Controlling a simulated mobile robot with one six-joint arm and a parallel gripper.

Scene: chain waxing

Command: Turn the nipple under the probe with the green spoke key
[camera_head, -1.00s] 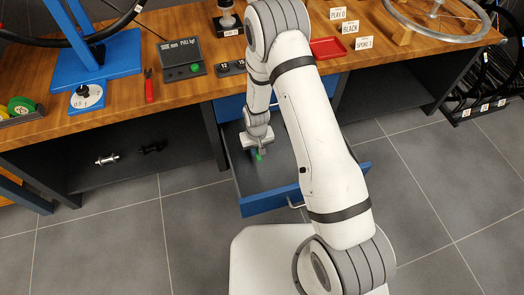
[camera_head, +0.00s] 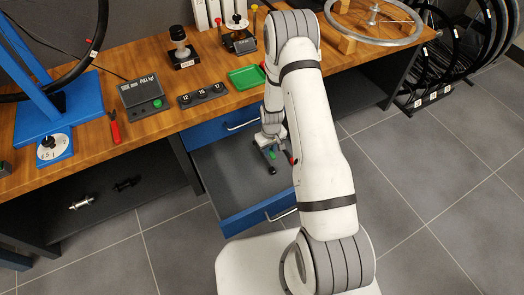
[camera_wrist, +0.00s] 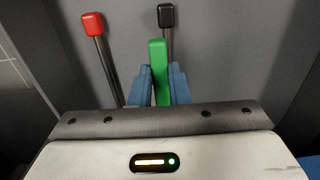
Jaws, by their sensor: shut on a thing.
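My gripper (camera_wrist: 159,90) is shut on the green spoke key (camera_wrist: 158,65), with a blue finger on each side of it. In the head view my gripper (camera_head: 268,145) is inside the open drawer, and the green key (camera_head: 271,155) shows just below it. A red-tipped key (camera_wrist: 93,25) lies to the left and a black-tipped key (camera_wrist: 166,15) lies just beyond the green one. The bicycle wheel (camera_head: 98,30) is at the upper left on a blue stand (camera_head: 35,95), only partly in view. I cannot make out the probe or the nipple.
The open drawer (camera_head: 260,213) juts out from the wooden bench (camera_head: 165,125). On the bench are a display box (camera_head: 143,95), a black block with numbered slots (camera_head: 202,94), a green tray (camera_head: 247,77) and red pliers (camera_head: 114,128). A bare wheel (camera_head: 375,20) lies at the back right.

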